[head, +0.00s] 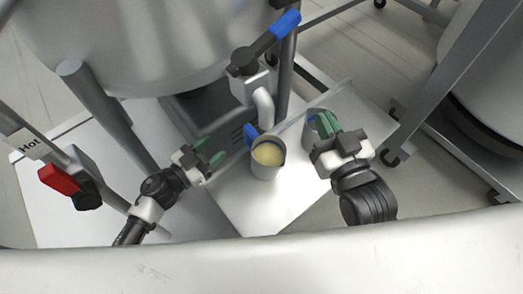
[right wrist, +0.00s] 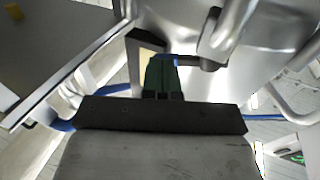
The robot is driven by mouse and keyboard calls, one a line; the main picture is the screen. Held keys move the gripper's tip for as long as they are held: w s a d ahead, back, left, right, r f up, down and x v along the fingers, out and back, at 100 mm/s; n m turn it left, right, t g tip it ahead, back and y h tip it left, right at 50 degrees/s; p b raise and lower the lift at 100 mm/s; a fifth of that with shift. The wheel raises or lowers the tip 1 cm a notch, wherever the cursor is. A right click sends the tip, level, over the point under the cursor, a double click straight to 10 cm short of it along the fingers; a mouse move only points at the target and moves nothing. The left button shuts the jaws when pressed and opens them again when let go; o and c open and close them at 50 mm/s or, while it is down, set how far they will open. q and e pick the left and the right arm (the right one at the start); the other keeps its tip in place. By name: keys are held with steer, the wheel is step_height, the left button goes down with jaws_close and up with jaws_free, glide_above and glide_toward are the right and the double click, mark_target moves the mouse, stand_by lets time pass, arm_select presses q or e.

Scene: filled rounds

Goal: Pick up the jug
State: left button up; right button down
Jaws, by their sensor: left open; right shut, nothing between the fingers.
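The jug (head: 265,170) is a grey cylindrical vessel with pale yellow contents near its rim and a blue part (head: 251,134) at its upper left. It stands upright below the bent spout (head: 264,108) of a tap. My left gripper (head: 210,152) is open, left of the jug and apart from it. My right gripper (head: 325,122) is shut and empty, to the right of the jug. Its green fingers are together in the right wrist view (right wrist: 162,75). The jug is not clearly identifiable in the right wrist view.
A large metal tank (head: 140,45) on legs fills the upper left. The tap has a blue-ended lever (head: 284,24). A grey vessel with blue (head: 310,134) is partly hidden by my right gripper. A red handle (head: 58,177) is at left. Metal frames stand at right.

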mark_target(245, 136)
arm_select(q)
steer(key=shift+m+g+h, duration=0.5)
steer(key=shift+m+g, duration=0.1)
steer(key=shift+g, duration=0.3)
steer(key=x, duration=0.2)
steer(key=b+x, duration=0.1)
steer(key=x, duration=0.1)
steer(key=s+f+x, duration=0.1)
steer(key=x, duration=0.1)
steer(key=shift+w+d+b, duration=0.15)
steer(key=shift+d+b, duration=0.2)
steer(key=shift+d, duration=0.2)
steer(key=b+x, duration=0.1)
steer(key=x, duration=0.3)
steer(key=shift+d+b, duration=0.15)
steer(key=shift+b, duration=0.15)
arm_select(e)
steer(key=s+r+t+y, duration=0.3)
steer(key=s+r+t, duration=0.1)
steer(key=r+t, duration=0.4)
steer(key=shift+s+a+r+t, duration=0.15)
steer(key=shift+a+r+t, duration=0.1)
steer(key=shift+t, duration=0.15)
arm_select(q)
steer(key=shift+c, duration=0.2)
steer(key=shift+r, duration=0.15)
jaws_close()
arm_select(e)
steer(key=shift+f, duration=0.1)
